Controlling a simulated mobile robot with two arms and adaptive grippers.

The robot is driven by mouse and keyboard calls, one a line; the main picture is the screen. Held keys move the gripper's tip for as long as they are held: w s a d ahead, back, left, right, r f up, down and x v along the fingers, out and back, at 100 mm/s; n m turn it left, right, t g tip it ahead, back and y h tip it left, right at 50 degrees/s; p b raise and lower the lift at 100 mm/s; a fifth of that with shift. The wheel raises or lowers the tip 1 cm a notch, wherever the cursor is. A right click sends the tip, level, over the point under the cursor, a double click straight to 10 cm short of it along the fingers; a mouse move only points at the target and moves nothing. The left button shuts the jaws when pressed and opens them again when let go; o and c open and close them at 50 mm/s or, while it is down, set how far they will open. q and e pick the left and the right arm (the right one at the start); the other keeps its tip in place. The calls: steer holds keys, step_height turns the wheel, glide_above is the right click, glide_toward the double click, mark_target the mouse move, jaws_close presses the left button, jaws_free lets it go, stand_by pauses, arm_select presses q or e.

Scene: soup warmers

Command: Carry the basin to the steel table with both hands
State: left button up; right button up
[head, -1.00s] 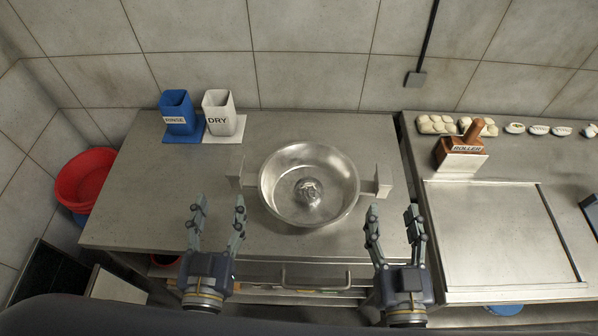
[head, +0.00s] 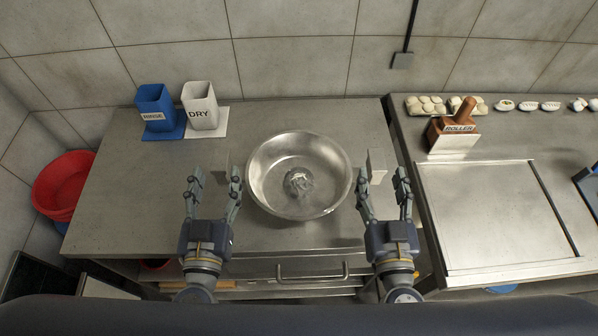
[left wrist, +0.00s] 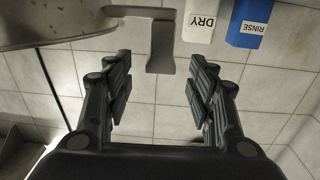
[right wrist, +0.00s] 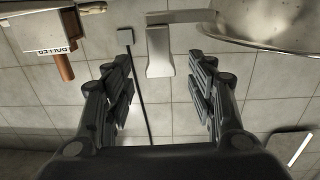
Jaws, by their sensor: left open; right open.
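The basin (head: 262,192), a round shiny steel bowl, stands on the left grey counter (head: 120,205) with a glossy clear patch at its bottom. It has a block handle on each side. My left gripper (head: 214,184) is open just in front of the left handle (head: 228,163), which hangs between its fingers in the left wrist view (left wrist: 162,45). My right gripper (head: 383,186) is open just in front of the right handle (head: 376,164); in the right wrist view that handle (right wrist: 160,50) lies ahead between the fingers. I see no contact.
A blue RINSE holder (head: 154,105) and a white DRY holder (head: 199,103) stand behind left. A red tub (head: 62,183) is left of the counter.

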mark_target(222, 149)
arm_select(q)
steer(key=shift+w, duration=2.9)
arm_select(e)
steer(key=shift+w, duration=2.9)
arm_select(q)
jaws_close()
arm_select(e)
jaws_close()
